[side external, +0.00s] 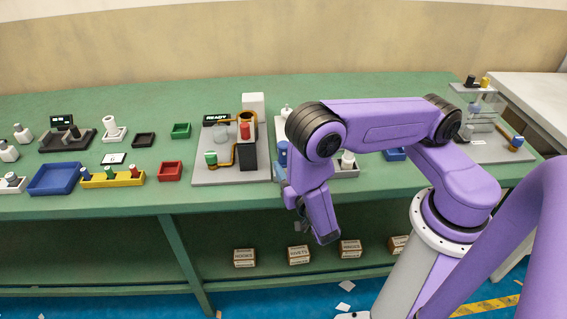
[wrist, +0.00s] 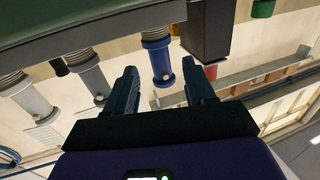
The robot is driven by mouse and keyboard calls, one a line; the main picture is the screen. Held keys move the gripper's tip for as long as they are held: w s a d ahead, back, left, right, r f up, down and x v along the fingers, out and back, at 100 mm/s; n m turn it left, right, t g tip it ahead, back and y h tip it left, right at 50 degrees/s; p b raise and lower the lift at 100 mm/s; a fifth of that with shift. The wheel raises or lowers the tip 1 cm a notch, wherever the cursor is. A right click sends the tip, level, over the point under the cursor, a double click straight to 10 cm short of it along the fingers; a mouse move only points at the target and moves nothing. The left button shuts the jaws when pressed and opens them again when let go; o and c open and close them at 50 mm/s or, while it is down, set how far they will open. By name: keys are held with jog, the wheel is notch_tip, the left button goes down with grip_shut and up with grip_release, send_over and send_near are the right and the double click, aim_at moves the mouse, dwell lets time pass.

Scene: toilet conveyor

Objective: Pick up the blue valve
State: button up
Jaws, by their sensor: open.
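The blue valve (wrist: 158,62) is in the upper middle of the wrist view, which looks upside down. It lies between the lines of my two fingers, and I cannot tell whether the tips reach it in depth. In the side view the blue valve (side external: 283,150) stands at the left end of a grey fixture, partly hidden by my arm. My gripper (wrist: 162,73) is open and empty, with a finger on each side of the valve's lower part in the picture.
Grey-white valves (wrist: 88,74) stand beside the blue one in the wrist view. A black block (wrist: 205,32) is close on its other side. In the side view, a grey station (side external: 215,175), a red bin (side external: 170,172) and a blue tray (side external: 54,178) stand left on the green bench (side external: 225,203).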

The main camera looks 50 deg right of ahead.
aim_at(283, 155)
jog(key=shift+x, duration=2.65)
jog(key=shift+r, duration=0.1)
grip_shut()
